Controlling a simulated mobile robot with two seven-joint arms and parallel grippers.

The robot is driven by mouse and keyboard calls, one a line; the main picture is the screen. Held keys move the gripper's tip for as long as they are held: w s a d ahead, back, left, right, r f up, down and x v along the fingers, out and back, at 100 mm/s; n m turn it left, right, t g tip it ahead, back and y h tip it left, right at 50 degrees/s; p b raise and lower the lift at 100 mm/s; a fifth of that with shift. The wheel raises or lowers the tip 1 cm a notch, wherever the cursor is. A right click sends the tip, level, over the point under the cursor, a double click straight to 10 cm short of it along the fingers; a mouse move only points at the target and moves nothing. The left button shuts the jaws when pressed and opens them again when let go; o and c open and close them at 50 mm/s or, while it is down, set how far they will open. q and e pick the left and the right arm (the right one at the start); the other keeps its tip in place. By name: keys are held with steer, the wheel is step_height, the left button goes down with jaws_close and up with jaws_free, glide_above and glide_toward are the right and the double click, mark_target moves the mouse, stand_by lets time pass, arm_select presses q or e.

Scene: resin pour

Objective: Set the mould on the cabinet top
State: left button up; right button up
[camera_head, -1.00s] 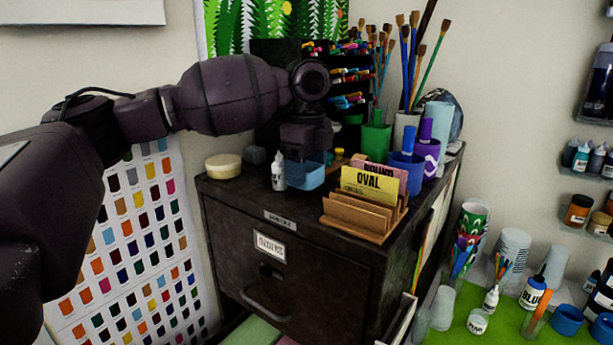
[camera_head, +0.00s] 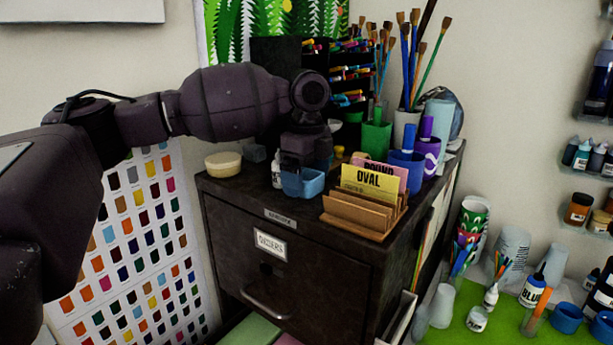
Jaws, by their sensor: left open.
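A small blue tub-shaped thing, which I take for the mould (camera_head: 303,184), is at the front of the dark cabinet top (camera_head: 235,188), near its front edge. My left gripper (camera_head: 304,166) is directly above and against the mould, pointing down, and hides its upper back part. The jaws are open. I cannot tell whether the mould's base fully touches the cabinet top. My right gripper is not in view.
A white bottle (camera_head: 277,168) stands just left of the gripper, partly hidden. A wooden card holder (camera_head: 360,215) is close on the right. A round cream tub (camera_head: 223,164) sits left. Brush cups and a black marker rack crowd the back.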

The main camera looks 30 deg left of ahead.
arm_select(q)
step_height(320, 180, up, 12)
steer(key=shift+r+b, duration=0.15)
steer(key=shift+b, duration=0.3)
stand_by(0.6)
